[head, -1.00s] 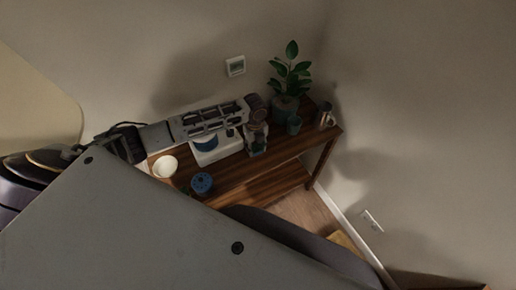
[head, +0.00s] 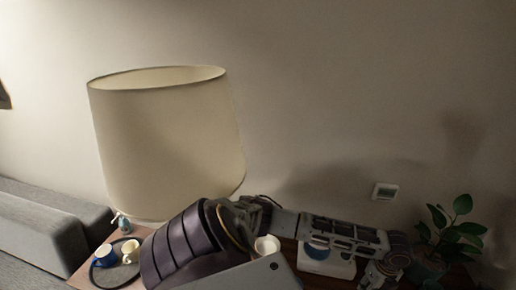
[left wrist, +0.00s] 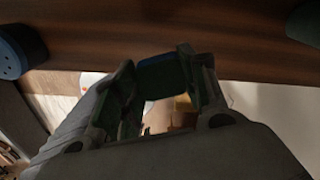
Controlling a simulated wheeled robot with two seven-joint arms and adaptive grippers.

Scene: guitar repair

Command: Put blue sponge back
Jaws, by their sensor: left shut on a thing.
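My left gripper (left wrist: 165,95) is shut on the blue sponge (left wrist: 162,76), a dark blue block between its fingertips in the left wrist view. Behind it is a brown wooden surface. In the head view my left arm reaches right across the table, and the gripper (head: 383,276) is at the bottom edge; the sponge cannot be made out there. A white box-like thing (head: 335,265) with a round blue part (head: 318,246) stands behind the forearm and is partly hidden. My right gripper is not in view.
A large cream lampshade (head: 165,140) stands left of the arm. A round dark tray (head: 97,276) holds a blue mug (head: 103,259) and a cream cup (head: 130,249). A white cup (head: 266,247) is beside my arm. A potted plant (head: 455,235) stands right of the gripper.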

